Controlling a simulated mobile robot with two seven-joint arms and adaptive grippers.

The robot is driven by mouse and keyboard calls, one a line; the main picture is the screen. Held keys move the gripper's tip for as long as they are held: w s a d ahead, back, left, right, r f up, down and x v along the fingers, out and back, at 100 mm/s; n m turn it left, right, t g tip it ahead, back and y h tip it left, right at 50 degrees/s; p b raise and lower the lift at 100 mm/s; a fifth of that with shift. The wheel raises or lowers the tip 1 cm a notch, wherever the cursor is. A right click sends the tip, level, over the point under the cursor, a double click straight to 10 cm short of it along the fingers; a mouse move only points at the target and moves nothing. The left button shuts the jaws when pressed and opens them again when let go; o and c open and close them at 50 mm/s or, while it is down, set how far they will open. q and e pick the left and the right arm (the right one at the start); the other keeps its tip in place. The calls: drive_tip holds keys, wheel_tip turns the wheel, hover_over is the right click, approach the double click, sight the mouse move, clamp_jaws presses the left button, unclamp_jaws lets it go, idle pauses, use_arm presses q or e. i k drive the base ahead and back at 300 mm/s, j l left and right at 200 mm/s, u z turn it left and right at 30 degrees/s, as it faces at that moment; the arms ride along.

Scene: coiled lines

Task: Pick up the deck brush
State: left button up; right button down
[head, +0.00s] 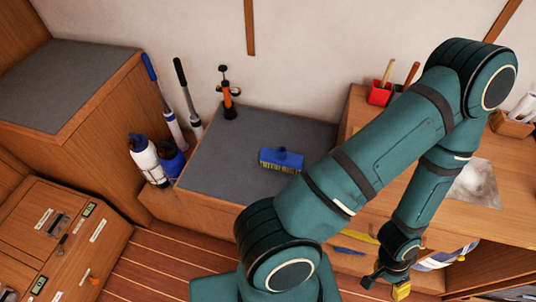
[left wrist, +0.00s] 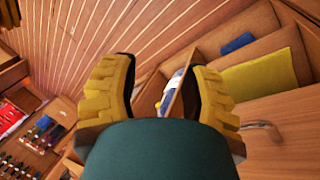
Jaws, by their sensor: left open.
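The deck brush (head: 282,156) has a blue head with yellow bristles. It lies on the grey top of a low wooden locker (head: 225,150) in the middle of the head view, with no gripper touching it. My left gripper (head: 385,288) hangs low at the lower right of the head view, well apart from the brush, beside the open compartments. In the left wrist view its two yellow-padded fingers (left wrist: 158,95) are spread open, with nothing held between them. The brush cannot be made out in the left wrist view. My right gripper is not seen.
Bottles (head: 146,160) and two long-handled tools (head: 187,95) stand left of the locker. An orange-and-black pump (head: 228,92) stands at its back left. A red box (head: 379,94) sits on the right counter. Blue (left wrist: 238,43) and yellow (left wrist: 260,80) items lie in open compartments.

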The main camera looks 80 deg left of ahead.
sight(269, 156)
drive_tip(key=k+j, duration=1)
